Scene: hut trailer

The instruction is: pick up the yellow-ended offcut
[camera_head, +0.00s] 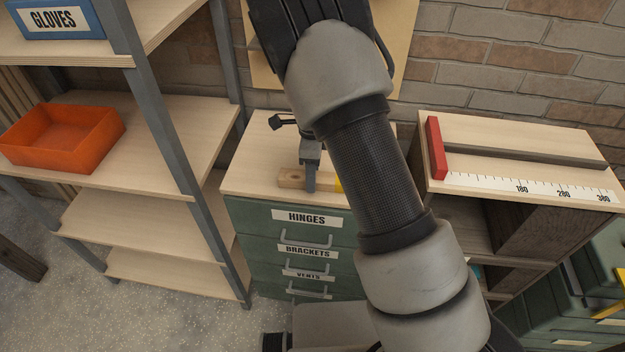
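A pale wooden offcut (291,179) lies on the top of the green drawer cabinet, near its front edge. Its right end is yellow (339,185) and is partly hidden behind my arm. My arm crosses the middle of the picture and leaves at the top.
The cabinet (290,245) has labelled drawers. At left, a shelf unit (183,133) holds an orange bin (62,137) and a blue gloves box (57,19). At right, a bench (450,139) carries a red stop (436,148), a dark bar (530,142) and a scale (540,188).

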